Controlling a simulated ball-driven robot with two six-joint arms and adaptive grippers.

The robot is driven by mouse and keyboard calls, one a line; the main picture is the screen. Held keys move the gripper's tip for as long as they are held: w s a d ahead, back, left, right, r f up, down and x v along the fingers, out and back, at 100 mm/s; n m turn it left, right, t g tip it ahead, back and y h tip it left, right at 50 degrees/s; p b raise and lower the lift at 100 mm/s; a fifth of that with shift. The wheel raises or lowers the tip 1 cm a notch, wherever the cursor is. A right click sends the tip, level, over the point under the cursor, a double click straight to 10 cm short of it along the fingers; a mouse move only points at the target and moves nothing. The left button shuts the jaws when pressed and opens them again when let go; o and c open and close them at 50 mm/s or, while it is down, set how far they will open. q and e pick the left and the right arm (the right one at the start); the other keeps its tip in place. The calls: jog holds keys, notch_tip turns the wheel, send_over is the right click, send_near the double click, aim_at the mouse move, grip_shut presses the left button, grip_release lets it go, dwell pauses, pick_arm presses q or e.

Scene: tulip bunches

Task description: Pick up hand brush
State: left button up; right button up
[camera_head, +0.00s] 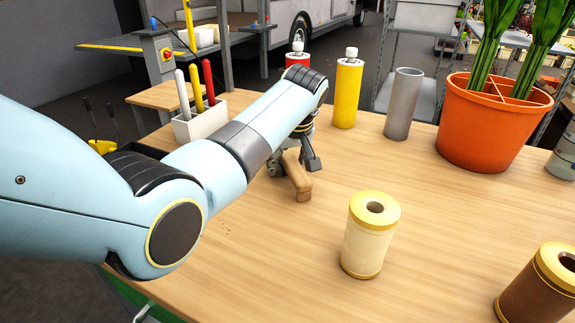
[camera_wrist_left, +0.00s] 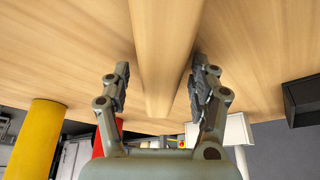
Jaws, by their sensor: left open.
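The hand brush (camera_head: 299,182) lies on the wooden table, with its plain wooden handle showing near the middle. Its rear part is hidden behind my left gripper (camera_head: 294,166). My left gripper points down over it and is open, with one finger on each side of the handle. In the left wrist view the handle (camera_wrist_left: 165,55) runs between the two open fingers (camera_wrist_left: 158,78), with gaps on both sides. The bristles do not show clearly. My right gripper is not in view.
A cream spool (camera_head: 367,243) stands front right of the brush, and a brown spool (camera_head: 541,287) further right. Behind are a yellow bottle (camera_head: 346,95), a grey cylinder (camera_head: 402,105) and an orange pot (camera_head: 488,125). A white holder (camera_head: 203,121) with pens stands left. The front middle table is clear.

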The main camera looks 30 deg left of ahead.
aim_at(288, 155)
pick_arm(q)
grip_shut()
dwell(0.4)
jog(key=shift+r, duration=0.15)
notch_tip(288, 155, up, 10)
jog(key=shift+f+p, duration=0.1)
jog(key=shift+p, duration=0.65)
jog(key=c, duration=0.7)
grip_release()
jog(key=c, duration=0.4)
jog(key=shift+w, duration=0.1)
